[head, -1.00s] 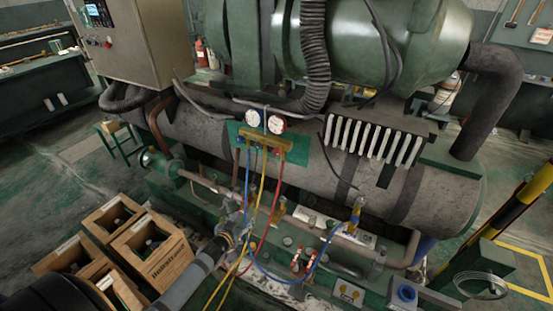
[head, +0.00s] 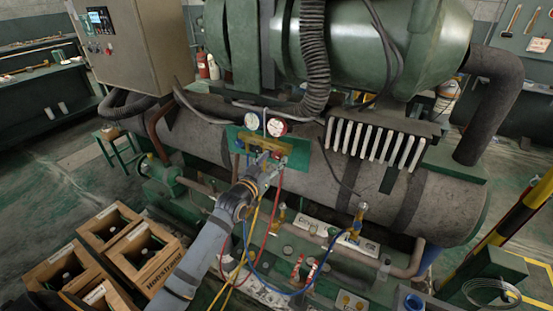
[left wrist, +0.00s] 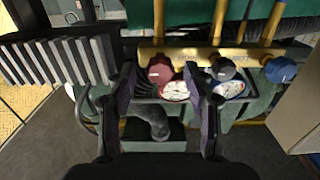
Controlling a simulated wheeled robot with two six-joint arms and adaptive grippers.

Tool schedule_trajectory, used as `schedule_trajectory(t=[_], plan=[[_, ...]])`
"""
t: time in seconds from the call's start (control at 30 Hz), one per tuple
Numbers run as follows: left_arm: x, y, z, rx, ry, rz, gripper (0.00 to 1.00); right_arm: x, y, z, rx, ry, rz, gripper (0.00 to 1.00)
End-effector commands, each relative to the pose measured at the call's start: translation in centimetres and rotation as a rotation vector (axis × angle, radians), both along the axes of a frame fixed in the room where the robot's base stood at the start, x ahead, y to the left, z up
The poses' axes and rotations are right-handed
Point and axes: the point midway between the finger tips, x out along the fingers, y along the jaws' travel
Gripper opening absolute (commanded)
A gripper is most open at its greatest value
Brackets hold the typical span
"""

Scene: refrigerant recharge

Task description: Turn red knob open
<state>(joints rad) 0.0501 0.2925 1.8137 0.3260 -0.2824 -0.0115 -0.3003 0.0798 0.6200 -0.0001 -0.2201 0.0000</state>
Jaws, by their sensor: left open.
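The red knob (left wrist: 160,69) sits on the brass manifold (left wrist: 190,55) in the left wrist view. My left gripper (left wrist: 160,80) is open, with one finger on either side of the red knob. Contact with the knob cannot be told. A dark knob (left wrist: 223,68) and a blue knob (left wrist: 280,70) sit to its right. Two round gauges (left wrist: 174,91) lie just below the knobs in that view. In the head view my left gripper (head: 268,168) is at the manifold, below the gauges (head: 276,126), and partly hides the knobs. My right gripper is not in view.
Blue, yellow and red hoses (head: 274,218) hang from the manifold near my left arm. The green tank (head: 390,40) and grey cylinder (head: 320,165) stand behind. Pipes and valves (head: 300,268) fill the space below. Wooden crates (head: 110,222) stand at the left.

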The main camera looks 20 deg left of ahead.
Motion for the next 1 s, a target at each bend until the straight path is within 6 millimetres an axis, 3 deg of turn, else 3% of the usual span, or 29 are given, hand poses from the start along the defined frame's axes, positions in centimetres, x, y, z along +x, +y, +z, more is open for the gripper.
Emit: schedule_trajectory(t=[0.2, 0.5, 0.87, 1.0], plan=[[2.5, -0.2, 0.0, 0.0, -0.001, 0.0, 0.52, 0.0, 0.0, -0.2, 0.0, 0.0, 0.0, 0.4], [2.7, -0.2, 0.0, 0.002, 0.0, 0.0, 0.52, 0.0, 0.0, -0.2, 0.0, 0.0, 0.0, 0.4], [2.7, -0.2, 0.0, 0.002, 0.0, 0.0, 0.03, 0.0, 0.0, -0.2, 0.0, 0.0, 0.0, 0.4], [2.7, -0.2, 0.0, 0.0, 0.0, 0.0, 0.0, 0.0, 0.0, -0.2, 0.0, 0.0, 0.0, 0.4]])
